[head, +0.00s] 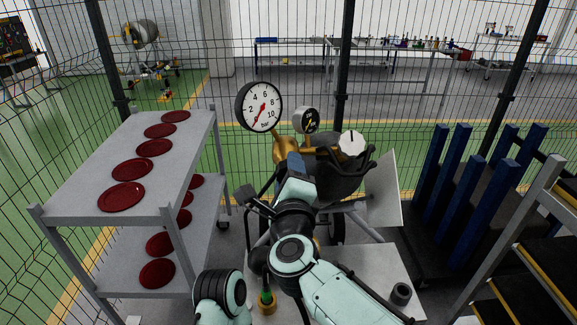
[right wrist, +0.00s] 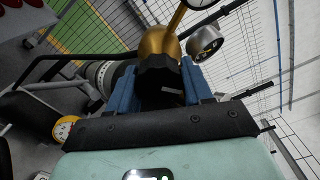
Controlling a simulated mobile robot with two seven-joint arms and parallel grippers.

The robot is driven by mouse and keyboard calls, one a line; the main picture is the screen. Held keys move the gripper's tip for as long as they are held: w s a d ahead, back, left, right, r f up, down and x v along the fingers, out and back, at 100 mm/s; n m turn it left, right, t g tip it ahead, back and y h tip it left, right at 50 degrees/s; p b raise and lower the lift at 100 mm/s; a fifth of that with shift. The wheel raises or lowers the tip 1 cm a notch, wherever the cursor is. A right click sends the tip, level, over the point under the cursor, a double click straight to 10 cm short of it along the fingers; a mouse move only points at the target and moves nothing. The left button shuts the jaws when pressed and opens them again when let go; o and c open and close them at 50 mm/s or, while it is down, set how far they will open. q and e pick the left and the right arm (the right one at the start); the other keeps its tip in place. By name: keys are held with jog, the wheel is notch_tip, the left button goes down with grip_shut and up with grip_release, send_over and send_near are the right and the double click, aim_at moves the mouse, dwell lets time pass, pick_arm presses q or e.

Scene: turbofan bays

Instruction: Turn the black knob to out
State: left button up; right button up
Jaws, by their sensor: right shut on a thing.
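The black knob (right wrist: 158,80) sits at the end of a brass body (right wrist: 158,42) in the right wrist view. My right gripper (head: 296,163) is shut on the knob, with one blue finger on each side of it. The same gripper (right wrist: 160,90) shows at the middle of the right wrist view. In the head view my gripper hides the knob, and only part of the brass body (head: 284,151) shows. I cannot read any marks around the knob, so its turn position is unclear. I see no left gripper.
A large white gauge (head: 259,107) and a small dark gauge (head: 306,121) stand above the brass fitting. A white round piece (head: 352,143) is to their right. A grey shelf cart (head: 75,165) with red discs stands left. Blue posts (head: 468,200) stand right. Wire fencing surrounds the area.

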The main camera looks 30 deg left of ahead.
jog(key=n+p, duration=0.2)
jog(key=n, duration=0.2)
jog(key=shift+r+n, duration=0.15)
jog(key=shift+n, duration=0.15)
pick_arm(q)
jog(key=w+r+p, duration=0.2)
jog(key=w+r, duration=0.2)
jog(key=r, duration=0.1)
jog(key=shift+w+r+t, duration=0.3)
pick_arm(e)
jog(key=shift+n, duration=2.5)
jog(key=o, duration=1)
